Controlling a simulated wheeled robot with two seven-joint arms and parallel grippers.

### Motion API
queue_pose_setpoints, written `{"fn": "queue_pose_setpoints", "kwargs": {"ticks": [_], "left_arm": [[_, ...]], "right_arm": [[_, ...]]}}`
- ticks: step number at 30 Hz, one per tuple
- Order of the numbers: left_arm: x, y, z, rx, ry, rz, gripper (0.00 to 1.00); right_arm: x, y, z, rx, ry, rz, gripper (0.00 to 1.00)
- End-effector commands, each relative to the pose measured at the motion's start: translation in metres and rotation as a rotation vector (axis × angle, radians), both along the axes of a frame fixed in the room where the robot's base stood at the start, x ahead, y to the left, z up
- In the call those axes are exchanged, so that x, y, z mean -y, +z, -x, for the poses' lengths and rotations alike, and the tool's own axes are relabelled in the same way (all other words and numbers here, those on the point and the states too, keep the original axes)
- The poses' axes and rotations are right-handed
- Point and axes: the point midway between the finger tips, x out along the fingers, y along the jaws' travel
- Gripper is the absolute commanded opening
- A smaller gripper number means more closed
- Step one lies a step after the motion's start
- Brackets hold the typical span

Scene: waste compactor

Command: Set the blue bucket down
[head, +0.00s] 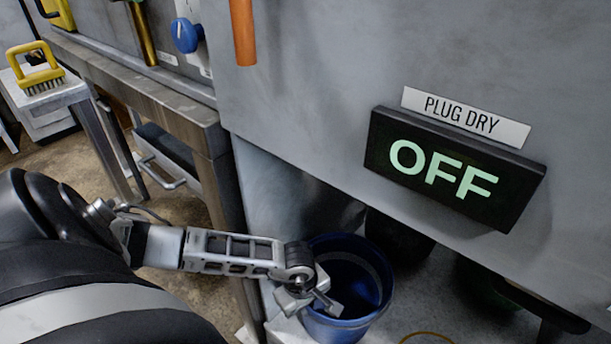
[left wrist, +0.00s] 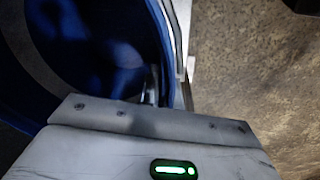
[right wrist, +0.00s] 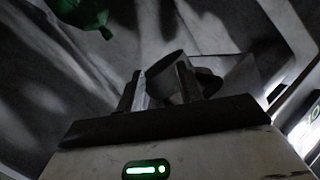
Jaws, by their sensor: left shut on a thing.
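The blue bucket (head: 374,262) is at the bottom centre of the head view, below the grey machine panel, open side up. Its base is cut off by the frame, so I cannot tell whether it touches anything beneath. My left gripper (head: 328,304) is shut on the bucket's near rim. In the left wrist view the bucket (left wrist: 152,40) fills the upper left, with the fingers (left wrist: 165,90) at its edge. My right gripper shows only in the right wrist view (right wrist: 158,88), its fingers apart. A grey cylindrical shape lies between or behind them.
An "OFF" display (head: 452,170) is on the machine panel (head: 310,70) above the bucket. A metal bench (head: 140,82) stands to the left, with a yellow brush (head: 40,78) on a small table beyond. A yellow hose or cable (head: 428,337) lies right of the bucket. Brown floor shows at left.

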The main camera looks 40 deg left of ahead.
Motion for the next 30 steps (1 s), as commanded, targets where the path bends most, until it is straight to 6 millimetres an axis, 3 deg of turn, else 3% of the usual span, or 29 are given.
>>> {"fn": "queue_pose_setpoints", "kwargs": {"ticks": [6, 9, 19, 24, 30], "left_arm": [[0.000, -0.003, -0.001, 0.004, 0.000, 0.001, 0.00], [0.000, -0.003, 0.000, 0.000, 0.000, -0.001, 0.27], [0.000, 0.002, 0.000, 0.000, 0.000, 0.000, 0.27], [-0.001, 0.027, 0.002, 0.001, -0.002, -0.002, 0.27], [-0.002, 0.071, 0.006, 0.002, -0.002, -0.002, 0.27]], "right_arm": [[-0.001, -0.002, 0.000, 0.000, 0.002, -0.010, 0.36], [-0.001, 0.000, 0.000, 0.000, 0.002, -0.012, 0.36], [0.000, 0.004, 0.000, 0.002, 0.000, -0.005, 0.36], [0.002, 0.010, -0.001, 0.009, -0.006, 0.037, 0.36], [0.009, -0.005, 0.003, -0.028, -0.007, 0.155, 0.36]]}}
